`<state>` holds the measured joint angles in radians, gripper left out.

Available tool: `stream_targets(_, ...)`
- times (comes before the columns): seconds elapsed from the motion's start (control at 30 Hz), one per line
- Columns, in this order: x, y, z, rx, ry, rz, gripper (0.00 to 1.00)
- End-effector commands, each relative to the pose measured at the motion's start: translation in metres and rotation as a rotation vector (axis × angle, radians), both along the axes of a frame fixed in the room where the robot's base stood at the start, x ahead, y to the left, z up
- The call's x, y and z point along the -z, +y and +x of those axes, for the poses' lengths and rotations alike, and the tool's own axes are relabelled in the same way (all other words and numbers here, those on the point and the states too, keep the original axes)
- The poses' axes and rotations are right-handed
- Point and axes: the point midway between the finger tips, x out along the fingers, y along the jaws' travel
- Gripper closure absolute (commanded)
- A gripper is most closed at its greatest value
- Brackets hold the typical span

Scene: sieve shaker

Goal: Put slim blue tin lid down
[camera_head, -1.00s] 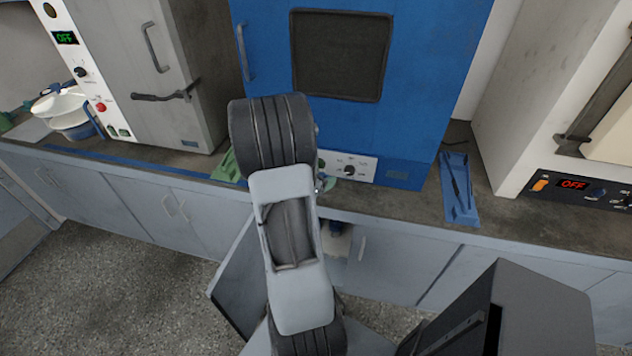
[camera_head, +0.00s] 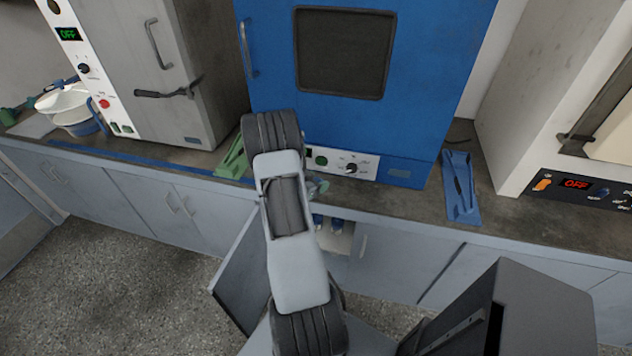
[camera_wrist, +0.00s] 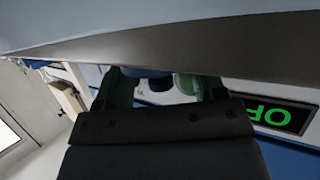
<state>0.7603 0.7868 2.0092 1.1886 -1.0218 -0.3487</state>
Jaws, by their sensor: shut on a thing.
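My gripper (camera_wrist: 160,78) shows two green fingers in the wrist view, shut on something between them. A narrow dark blue piece (camera_wrist: 147,72) between the fingers appears to be the slim blue tin lid, seen nearly edge-on. Its outline is hard to separate from the dials behind. In the head view only a small greenish part of my gripper (camera_head: 317,187) shows beside my arm, near the counter's front edge below the blue oven. The lid cannot be made out there. What lies directly under it is hidden.
The blue oven (camera_head: 420,60) stands behind the counter edge. A green holder (camera_head: 232,160) lies left of it and a blue tray (camera_head: 461,205) right. Below, a cabinet door (camera_head: 240,270) stands open, with blue items (camera_head: 337,226) inside. Bare counter (camera_head: 410,208) shows right of my arm.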

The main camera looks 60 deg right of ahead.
Motion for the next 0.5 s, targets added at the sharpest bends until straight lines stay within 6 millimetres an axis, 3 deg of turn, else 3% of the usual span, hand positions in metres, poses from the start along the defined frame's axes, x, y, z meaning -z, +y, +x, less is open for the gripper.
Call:
stream_targets(0.37, 0.0041, -0.0001, -0.0001, 0.000, -0.001, -0.001, 0.59)
stream_targets(0.4, 0.0043, -0.0001, -0.0001, 0.000, -0.001, -0.001, 0.35)
stream_targets(0.5, 0.0032, -0.0002, -0.0001, 0.000, -0.001, -0.001, 0.26)
